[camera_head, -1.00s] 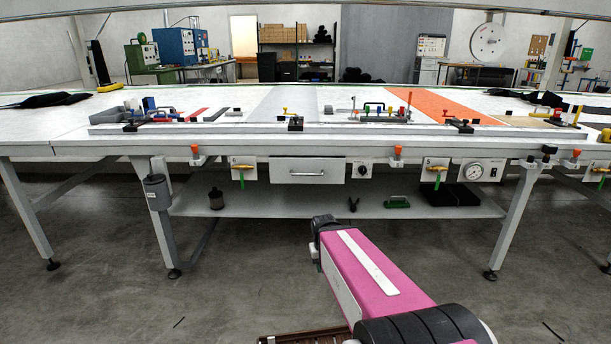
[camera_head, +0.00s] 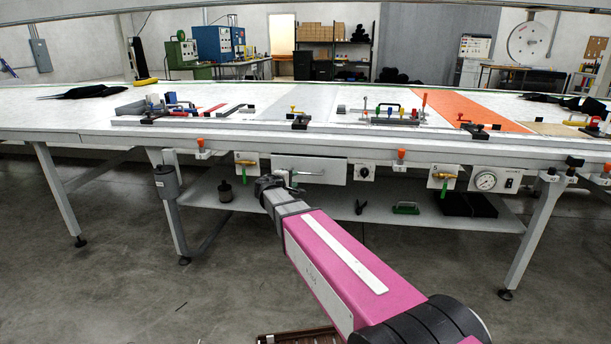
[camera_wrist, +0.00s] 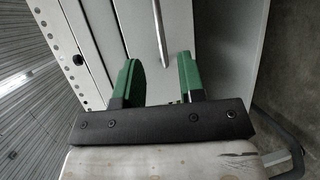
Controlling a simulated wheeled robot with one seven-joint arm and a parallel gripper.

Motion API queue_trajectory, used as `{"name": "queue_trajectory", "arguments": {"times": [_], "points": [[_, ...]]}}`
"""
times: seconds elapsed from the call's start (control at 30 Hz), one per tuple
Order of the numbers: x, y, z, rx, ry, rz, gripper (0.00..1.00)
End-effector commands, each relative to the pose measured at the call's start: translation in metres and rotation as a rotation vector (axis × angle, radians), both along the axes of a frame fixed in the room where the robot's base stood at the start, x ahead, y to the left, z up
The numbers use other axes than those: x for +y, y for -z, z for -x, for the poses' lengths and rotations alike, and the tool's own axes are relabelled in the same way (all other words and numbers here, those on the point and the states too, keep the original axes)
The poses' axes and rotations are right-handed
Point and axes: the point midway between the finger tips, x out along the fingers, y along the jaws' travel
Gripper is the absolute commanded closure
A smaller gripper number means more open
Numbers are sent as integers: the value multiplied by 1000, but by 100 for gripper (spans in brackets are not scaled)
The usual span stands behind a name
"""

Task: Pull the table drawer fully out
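The table drawer (camera_head: 334,171) is a light grey front under the table's front edge, and it looks closed. Its bar handle (camera_head: 311,173) runs across the front; in the wrist view the handle (camera_wrist: 160,32) appears as a thin metal bar, pointing down toward the space between the fingers. My gripper (camera_head: 270,183) is at the drawer's left end, in front of it. In the wrist view my gripper (camera_wrist: 160,75) has two green fingers spread apart with nothing between them. The handle's end looks just beyond the fingertips. My gripper hides the drawer's lower left part in the head view.
The table (camera_head: 100,118) carries clamps and fixtures along its front edge. A valve plate (camera_head: 246,165) is left of the drawer, a black knob (camera_head: 364,172) right of it. A lower shelf (camera_head: 340,207) lies below. Open floor is in front.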

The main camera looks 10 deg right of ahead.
Motion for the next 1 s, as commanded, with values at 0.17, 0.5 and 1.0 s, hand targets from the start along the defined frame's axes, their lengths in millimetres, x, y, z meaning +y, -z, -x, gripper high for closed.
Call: {"name": "queue_trajectory", "arguments": {"times": [0.17,0.5,1.0], "points": [[-7,1,-12,-3,-4,10,64],[-45,13,-57,-2,-1,7,64],[-68,19,-81,-3,-4,7,64]]}}
